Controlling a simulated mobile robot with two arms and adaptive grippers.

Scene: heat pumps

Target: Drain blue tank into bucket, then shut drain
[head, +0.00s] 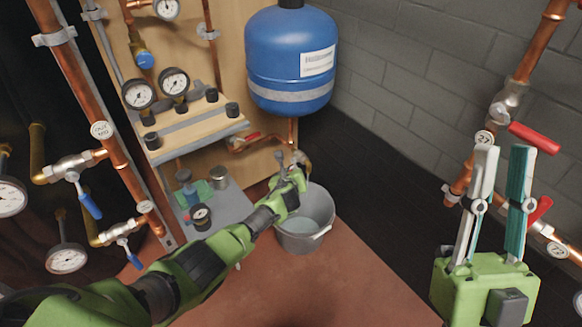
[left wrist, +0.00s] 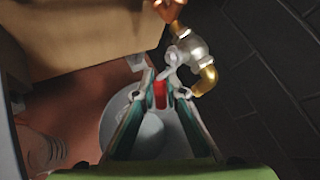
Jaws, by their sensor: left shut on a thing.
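The blue tank (head: 291,60) hangs at the upper middle of the head view, with a copper pipe below it. The grey bucket (head: 305,235) stands on the floor under it; a paler surface shows inside, but I cannot tell its depth. My left gripper (head: 297,172) is above the bucket at the drain valve. In the left wrist view, its fingers (left wrist: 161,82) are shut on the red drain handle (left wrist: 160,96). The silver valve body (left wrist: 192,48) and brass spout (left wrist: 206,80) are just right of them. I see no clear stream. My right gripper (head: 504,150) is open and empty.
A red-handled valve (head: 247,137) sits on the pipe left of the tank. Gauges (head: 174,82) and blue-handled valves (head: 88,200) fill the left. Copper pipes with red handles (head: 533,138) are behind my right gripper. The red floor (head: 300,290) in front of the bucket is clear.

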